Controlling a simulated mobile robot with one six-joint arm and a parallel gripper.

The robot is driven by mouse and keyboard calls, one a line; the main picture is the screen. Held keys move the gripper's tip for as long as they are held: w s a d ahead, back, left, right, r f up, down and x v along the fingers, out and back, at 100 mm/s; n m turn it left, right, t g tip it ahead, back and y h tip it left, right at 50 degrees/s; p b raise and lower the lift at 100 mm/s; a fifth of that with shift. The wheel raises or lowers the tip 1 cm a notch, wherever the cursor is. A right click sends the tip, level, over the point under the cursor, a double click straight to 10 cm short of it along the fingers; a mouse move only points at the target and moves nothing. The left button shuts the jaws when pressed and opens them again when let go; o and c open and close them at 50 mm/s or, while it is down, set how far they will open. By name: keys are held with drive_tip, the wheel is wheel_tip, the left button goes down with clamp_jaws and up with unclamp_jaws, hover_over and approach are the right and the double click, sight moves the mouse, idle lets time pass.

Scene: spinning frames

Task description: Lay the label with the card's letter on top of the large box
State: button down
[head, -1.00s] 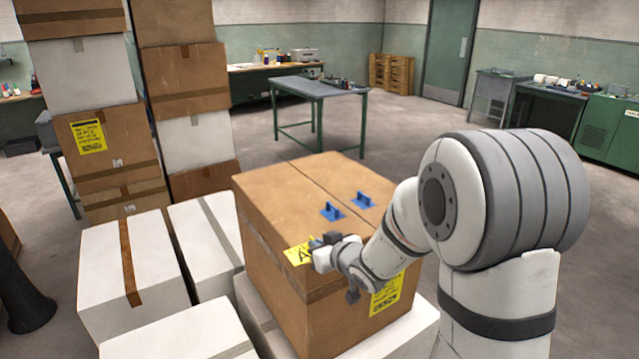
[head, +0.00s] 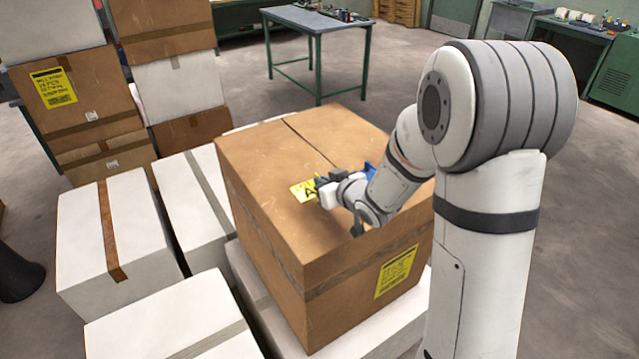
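The large brown cardboard box (head: 270,160) stands in the middle. A yellow label (head: 300,192) with a black letter, seemingly A, is over its top, left of my gripper (head: 322,188). My gripper appears shut on the label's right side, where a small bit of blue shows; its fingertips are small and partly hidden. I cannot tell if the label touches the box top. A blue piece (head: 370,168) shows behind my arm, mostly hidden. No card with a letter is in view.
A yellow printed sticker (head: 396,272) is on the large box's front side. White boxes (head: 115,230) lie left of and below it. Tall stacks of boxes (head: 85,90) stand behind left. A green-legged table (head: 318,22) stands farther back. The far part of the box top is clear.

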sight(321, 209)
drive_tip(key=shift+s+a+f, duration=0.1)
drive_tip(key=shift+a+f, duration=0.1)
drive_tip(key=shift+f, duration=1.35)
drive_tip(key=shift+a+f, duration=0.2)
drive_tip(key=shift+f, duration=1.35)
drive_tip(key=shift+f, duration=0.2)
drive_tip(key=c, duration=1.6)
unclamp_jaws()
drive_tip(key=shift+r, duration=0.1)
